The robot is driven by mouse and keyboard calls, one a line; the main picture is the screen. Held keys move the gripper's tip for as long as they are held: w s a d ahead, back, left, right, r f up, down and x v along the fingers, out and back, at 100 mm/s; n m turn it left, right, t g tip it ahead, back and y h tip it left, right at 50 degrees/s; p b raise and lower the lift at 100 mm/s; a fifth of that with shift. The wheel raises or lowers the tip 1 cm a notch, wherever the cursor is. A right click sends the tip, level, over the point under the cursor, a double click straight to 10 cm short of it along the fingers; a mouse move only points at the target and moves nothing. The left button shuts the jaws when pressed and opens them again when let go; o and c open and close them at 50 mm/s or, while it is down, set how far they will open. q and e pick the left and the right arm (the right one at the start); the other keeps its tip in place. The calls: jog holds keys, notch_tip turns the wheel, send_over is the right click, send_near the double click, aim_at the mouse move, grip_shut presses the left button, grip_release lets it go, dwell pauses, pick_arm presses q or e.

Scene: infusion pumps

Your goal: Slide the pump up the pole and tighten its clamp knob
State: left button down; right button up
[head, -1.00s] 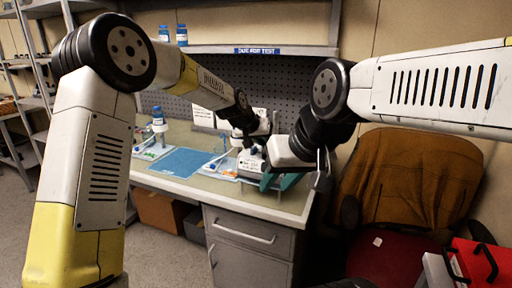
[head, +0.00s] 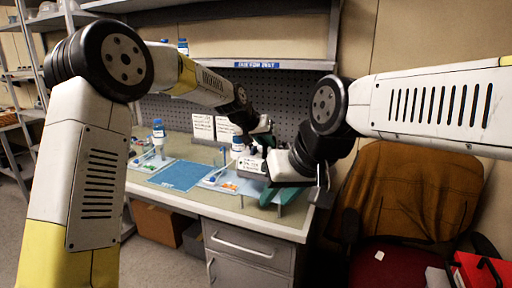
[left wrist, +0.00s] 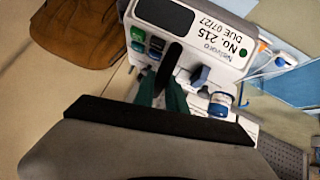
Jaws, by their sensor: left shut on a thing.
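A dark blue round knob (left wrist: 199,75) sits on the pump's face side. My right gripper (head: 318,185) is beside the pump on the right; its fingers are too dark to read. The pole and clamp are hard to make out.
A blue mat (head: 181,175) and small trays lie on the bench (head: 240,205). A blue-capped bottle (head: 158,130) stands at the left, with paper signs (head: 203,127) behind. A chair with a brown jacket (head: 415,190) and a red box (head: 482,270) are at the right.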

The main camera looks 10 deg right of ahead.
pick_arm(q)
jog(key=shift+r, duration=1.7)
pick_arm(e)
jog(key=w+r+n+t, duration=0.1)
jog(key=w+r+n, duration=0.7)
jog(key=w+r, duration=1.75)
jog(key=w+d+f+m+g, duration=0.3)
jog(key=w+d+f+g, duration=0.1)
jog(key=w+d+f, duration=1.3)
jog(key=shift+h, duration=0.3)
jog(key=shift+s+a+f, duration=0.15)
jog(key=shift+s+f, duration=0.15)
jog(key=shift+f, duration=1.25)
jog(key=shift+s+a+f, duration=0.15)
jog(key=shift+s+f, duration=0.2)
jog(key=shift+f, duration=1.2)
jog(key=shift+s+a+f, duration=0.15)
jog(key=shift+s+f, duration=0.15)
jog(key=shift+f, duration=1.25)
